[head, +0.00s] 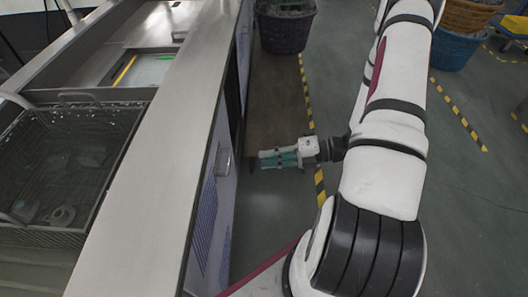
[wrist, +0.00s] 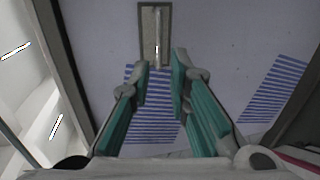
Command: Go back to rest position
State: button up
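My gripper (head: 277,158) is off to the right of the ultrasonic tank's cabinet in the head view, below the level of its top, with its teal fingers toward the cabinet front. In the wrist view my gripper (wrist: 160,80) shows its two fingers spread apart with nothing between them. The cabinet front (wrist: 220,50) fills that view ahead of the fingers. A recessed metal handle (wrist: 155,30) lies beyond the fingertips, and it also shows in the head view (head: 223,160). Contact between the fingers and the cabinet is not visible.
The tank's steel edge (head: 160,150) runs along the left. A wire basket (head: 90,108) with a few items sits in the tank. A dark blue tub (head: 285,30) stands on the floor at the back, another blue tub (head: 455,48) at upper right. The floor at right is mostly clear.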

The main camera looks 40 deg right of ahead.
jog(key=s+a+r+n+g+h, duration=0.2)
jog(key=s+a+r+n+g, duration=0.25)
jog(key=r+n, duration=0.45)
jog(key=s+a+r+n+g+h, duration=0.25)
jog(key=s+a+r+n, duration=0.35)
jog(key=n, duration=0.5)
jog(key=s+a+r+n+g+h, duration=0.25)
jog(key=r+n+g, duration=0.25)
jog(key=r+n, duration=0.45)
jog(key=s+d+r+n+t+h, duration=0.2)
jog(key=s+r+n+t+h, duration=0.4)
jog(key=n, duration=0.7)
notch_tip(320, 180, up, 14)
jog(key=s+t+p, duration=0.1)
jog(key=p, duration=1.3)
jog(key=shift+s+n+p, duration=0.25)
jog(key=shift+n+p, duration=0.05)
jog(key=shift+n, duration=0.05)
jog(key=shift+d+r, duration=0.1)
